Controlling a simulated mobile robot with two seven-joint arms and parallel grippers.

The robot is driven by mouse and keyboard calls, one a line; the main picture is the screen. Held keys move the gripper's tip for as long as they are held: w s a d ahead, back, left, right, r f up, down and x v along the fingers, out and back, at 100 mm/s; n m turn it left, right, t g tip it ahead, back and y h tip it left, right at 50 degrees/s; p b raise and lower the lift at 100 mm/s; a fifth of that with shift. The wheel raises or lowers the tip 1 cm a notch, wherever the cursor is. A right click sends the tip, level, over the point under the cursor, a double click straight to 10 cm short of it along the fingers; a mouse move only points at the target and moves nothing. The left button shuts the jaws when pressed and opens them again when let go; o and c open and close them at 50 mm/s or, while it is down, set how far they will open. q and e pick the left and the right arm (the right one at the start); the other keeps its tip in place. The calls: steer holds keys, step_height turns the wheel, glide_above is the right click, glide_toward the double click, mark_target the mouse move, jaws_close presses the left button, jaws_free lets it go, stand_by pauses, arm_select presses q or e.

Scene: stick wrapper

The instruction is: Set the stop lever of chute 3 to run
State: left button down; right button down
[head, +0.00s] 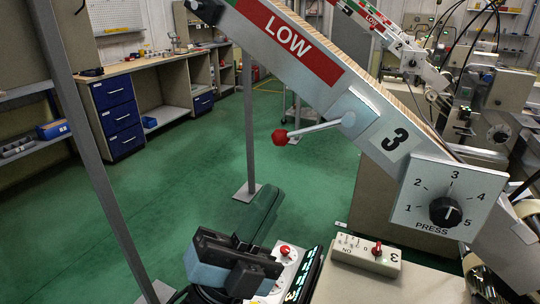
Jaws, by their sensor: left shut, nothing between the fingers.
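The stop lever of chute 3 is a grey rod with a red ball (280,137) at its free end. It reaches left and slightly down from a grey pivot block (350,116) on the sloping chute, just above the plate marked 3 (395,140). No run or stop mark is readable beside it. My left gripper (250,272), black and blue-grey, is at the bottom, well below the ball and a little to its left. It is shut and empty, apart from the lever. My right gripper is not in view.
A PRESS dial (445,212) hangs at the chute's lower end. A switch box marked 3 (366,254) and a panel with a red button (285,250) lie below. A slanting grey post (95,170) stands left. Open green floor lies behind the ball.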

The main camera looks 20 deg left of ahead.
mark_target(291, 136)
arm_select(q)
steer(key=w+r, duration=0.2)
steer(key=w, duration=0.1)
steer(key=w+a+p, duration=0.1)
steer(key=shift+w+r, duration=0.25)
steer(key=shift+r, duration=0.15)
